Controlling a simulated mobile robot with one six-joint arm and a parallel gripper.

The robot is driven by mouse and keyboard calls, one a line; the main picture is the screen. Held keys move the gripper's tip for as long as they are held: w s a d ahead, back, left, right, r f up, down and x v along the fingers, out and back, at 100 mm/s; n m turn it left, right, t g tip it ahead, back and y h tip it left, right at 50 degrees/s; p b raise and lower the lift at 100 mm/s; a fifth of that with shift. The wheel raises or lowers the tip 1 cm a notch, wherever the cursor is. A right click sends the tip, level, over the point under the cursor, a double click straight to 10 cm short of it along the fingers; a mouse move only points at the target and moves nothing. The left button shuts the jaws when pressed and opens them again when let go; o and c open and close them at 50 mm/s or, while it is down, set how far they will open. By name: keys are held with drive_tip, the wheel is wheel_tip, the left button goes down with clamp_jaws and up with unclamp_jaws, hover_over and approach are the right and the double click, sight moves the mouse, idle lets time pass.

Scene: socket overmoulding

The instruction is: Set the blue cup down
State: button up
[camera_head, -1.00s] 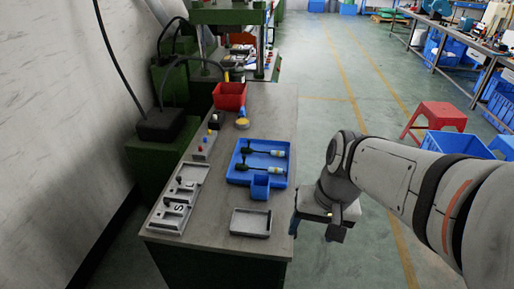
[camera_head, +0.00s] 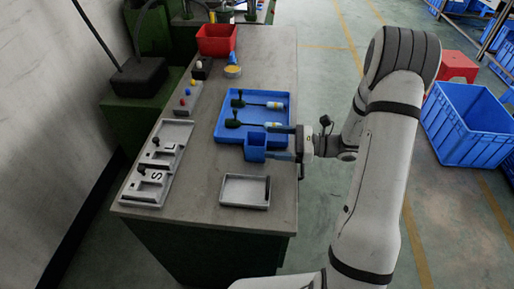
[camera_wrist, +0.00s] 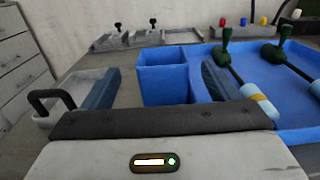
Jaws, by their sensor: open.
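The blue cup (camera_head: 255,148) is a small square box with an open top. It stands upright at the front edge of the blue tray (camera_head: 226,121). I cannot tell whether its base rests on the tray or on the bench. My gripper (camera_head: 274,142) comes in from the right, level with the cup. Its blue-grey fingers are open, one on either side of the cup. In the wrist view the cup (camera_wrist: 165,82) shows between the fingers, with a gap visible on the left side. The far ends of the fingers are partly hidden.
Two dark green-handled tools (camera_head: 255,104) lie in the tray. A grey metal tray (camera_head: 245,190) is on the bench in front of the cup. Grey mould parts (camera_head: 158,163) lie at left. A red bin (camera_head: 216,40) stands farther back.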

sight(246, 140)
drive_tip(key=shift+a+f, duration=0.3)
drive_tip(key=shift+f, duration=0.1)
drive_tip(key=a, duration=0.2)
drive_tip(key=w+a, duration=0.1)
drive_tip(key=a, duration=0.4)
drive_tip(key=shift+w+r, duration=0.15)
drive_tip(key=shift+w, duration=0.15)
drive_tip(key=c, duration=1.1)
drive_tip(key=shift+r, duration=0.1)
